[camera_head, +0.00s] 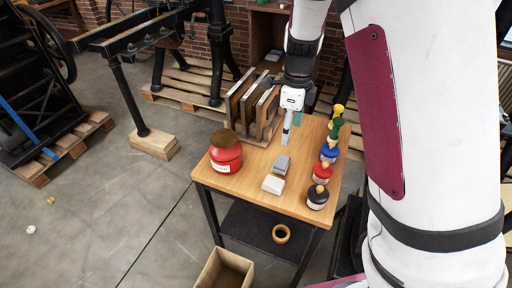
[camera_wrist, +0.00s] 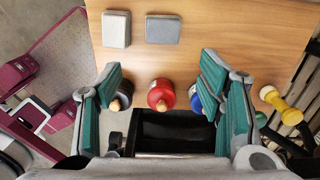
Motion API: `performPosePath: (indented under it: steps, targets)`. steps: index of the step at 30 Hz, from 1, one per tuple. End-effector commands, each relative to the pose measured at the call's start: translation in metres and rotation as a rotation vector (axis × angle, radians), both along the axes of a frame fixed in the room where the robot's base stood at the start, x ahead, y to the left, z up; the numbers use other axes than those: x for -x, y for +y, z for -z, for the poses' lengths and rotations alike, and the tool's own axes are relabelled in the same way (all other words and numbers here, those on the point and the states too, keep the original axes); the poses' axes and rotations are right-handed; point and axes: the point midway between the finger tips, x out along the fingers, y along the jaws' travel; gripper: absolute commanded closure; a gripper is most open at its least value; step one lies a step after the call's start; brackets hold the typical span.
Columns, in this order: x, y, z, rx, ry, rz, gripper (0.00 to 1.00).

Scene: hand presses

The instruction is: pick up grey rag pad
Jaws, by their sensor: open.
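The grey rag pad (camera_head: 281,163) lies flat on the wooden table in the head view, just behind a paler, whitish pad (camera_head: 273,184). In the wrist view the grey pad (camera_wrist: 162,29) is at the top, right of the paler pad (camera_wrist: 116,28), with a narrow gap between them. My gripper (camera_head: 287,133) hangs above the table, behind the grey pad in the head view. In the wrist view its teal fingers (camera_wrist: 160,75) are spread wide with nothing between them. The grey pad is beyond the fingertips, apart from them.
On the wooden table (camera_head: 235,184), a red tin (camera_head: 226,155) with a brown top stands left. Black (camera_head: 317,197), red (camera_head: 322,173) and blue (camera_head: 329,152) bottles line the right side. Upright boards (camera_head: 245,105) stand behind. Bare wood surrounds the pads.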

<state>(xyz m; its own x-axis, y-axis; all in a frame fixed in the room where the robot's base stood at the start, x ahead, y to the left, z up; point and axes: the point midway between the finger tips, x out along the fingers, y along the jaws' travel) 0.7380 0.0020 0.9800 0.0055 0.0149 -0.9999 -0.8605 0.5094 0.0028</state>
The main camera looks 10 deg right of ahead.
Motion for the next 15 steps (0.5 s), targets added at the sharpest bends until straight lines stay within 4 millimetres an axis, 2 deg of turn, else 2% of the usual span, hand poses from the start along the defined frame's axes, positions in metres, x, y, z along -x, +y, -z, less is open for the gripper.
performPosePath:
  steps: [7, 15]
  targets:
    - [-0.006, -0.002, 0.028, 0.017, 0.01, 0.059, 0.38]
    - [-0.006, -0.002, 0.078, 0.016, 0.011, 0.056, 0.38]
